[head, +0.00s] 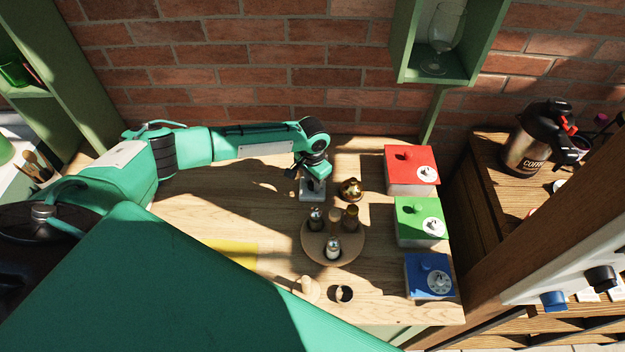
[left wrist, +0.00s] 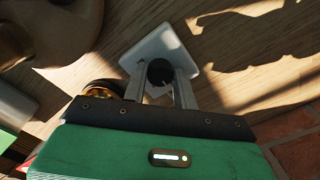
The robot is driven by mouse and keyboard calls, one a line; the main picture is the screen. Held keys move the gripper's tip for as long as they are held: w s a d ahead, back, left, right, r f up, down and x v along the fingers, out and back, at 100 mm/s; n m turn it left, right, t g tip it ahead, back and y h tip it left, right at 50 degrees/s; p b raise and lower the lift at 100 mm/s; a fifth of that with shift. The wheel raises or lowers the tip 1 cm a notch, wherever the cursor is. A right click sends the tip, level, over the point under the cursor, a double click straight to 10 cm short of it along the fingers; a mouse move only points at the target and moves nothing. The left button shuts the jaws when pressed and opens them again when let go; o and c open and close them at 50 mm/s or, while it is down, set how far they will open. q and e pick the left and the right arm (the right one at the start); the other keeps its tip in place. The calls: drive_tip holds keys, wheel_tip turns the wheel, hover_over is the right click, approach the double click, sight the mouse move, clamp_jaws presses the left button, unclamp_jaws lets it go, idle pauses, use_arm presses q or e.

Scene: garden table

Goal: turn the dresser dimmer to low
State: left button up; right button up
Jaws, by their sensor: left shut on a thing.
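The dimmer, a pale square plate (head: 311,196) with a dark round knob, sits on the wooden table below the brick wall in the head view. The left wrist view shows the plate (left wrist: 157,45) and the black knob (left wrist: 159,73) between my fingers. My left gripper (head: 314,182) points down over the plate. In the left wrist view my left gripper (left wrist: 160,80) is shut on the knob, one finger on each side. Any setting marks on the plate are too small or hidden to read. My right gripper is not in view.
A brass round object (head: 351,189) stands close to the right of the dimmer. A round wooden caddy (head: 318,256) with several shakers is in front. Red (head: 412,155), green (head: 408,208) and blue (head: 418,264) boxes with dials line the right side. The table's left part is clear.

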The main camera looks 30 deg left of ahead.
use_arm(q)
drive_tip(key=m, duration=0.4)
drive_tip(key=shift+m+p, duration=0.4)
drive_tip(key=m, duration=0.3)
drive_tip(key=shift+m, duration=1.3)
drive_tip(key=o, duration=1)
drive_tip(key=shift+c, duration=0.2)
